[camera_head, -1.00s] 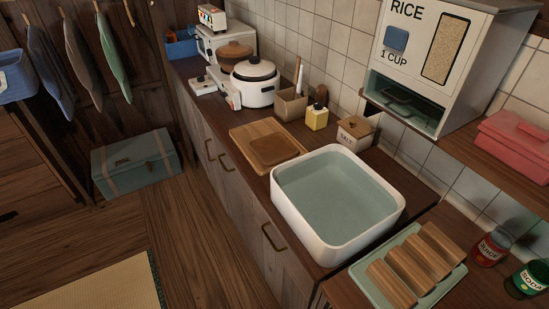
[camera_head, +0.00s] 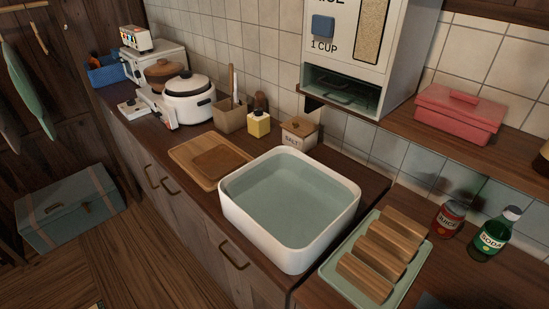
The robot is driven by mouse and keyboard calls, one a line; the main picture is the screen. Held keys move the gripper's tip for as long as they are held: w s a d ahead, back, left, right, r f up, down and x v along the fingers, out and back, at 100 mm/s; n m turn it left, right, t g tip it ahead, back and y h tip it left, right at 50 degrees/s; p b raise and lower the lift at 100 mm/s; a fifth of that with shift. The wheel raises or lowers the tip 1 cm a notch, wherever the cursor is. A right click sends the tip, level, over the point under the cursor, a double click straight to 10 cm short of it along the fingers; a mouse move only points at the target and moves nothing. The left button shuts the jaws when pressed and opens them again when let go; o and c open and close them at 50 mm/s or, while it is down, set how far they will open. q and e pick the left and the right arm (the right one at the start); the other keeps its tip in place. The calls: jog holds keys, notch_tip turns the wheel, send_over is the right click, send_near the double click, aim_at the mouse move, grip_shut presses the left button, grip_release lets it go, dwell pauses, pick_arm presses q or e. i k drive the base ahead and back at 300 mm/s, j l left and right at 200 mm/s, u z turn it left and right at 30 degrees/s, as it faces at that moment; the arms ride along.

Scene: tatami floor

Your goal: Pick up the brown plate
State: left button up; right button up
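A flat brown square piece that looks like the brown plate (camera_head: 220,161) lies on a lighter wooden board (camera_head: 186,153). The board rests on the dark counter, just left of the white square basin (camera_head: 232,205). The plate sits toward the board's right end, close to the basin. Neither of my grippers shows in the head view.
A green tray (camera_head: 412,262) with wooden slats sits right of the basin, near a red juice can (camera_head: 447,219) and a green soda bottle (camera_head: 490,236). A salt box (camera_head: 298,133), yellow bottle (camera_head: 258,124) and white cooker (camera_head: 188,102) stand behind. A trunk (camera_head: 72,212) is on the floor.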

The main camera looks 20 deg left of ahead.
aim_at(215, 163)
jog(key=j+z, duration=0.8)
jog(key=k+j+z, duration=0.15)
jog(key=j+z, duration=0.25)
jog(key=k+j+z, duration=0.15)
jog(key=z, duration=0.3)
jog(key=j, duration=0.1)
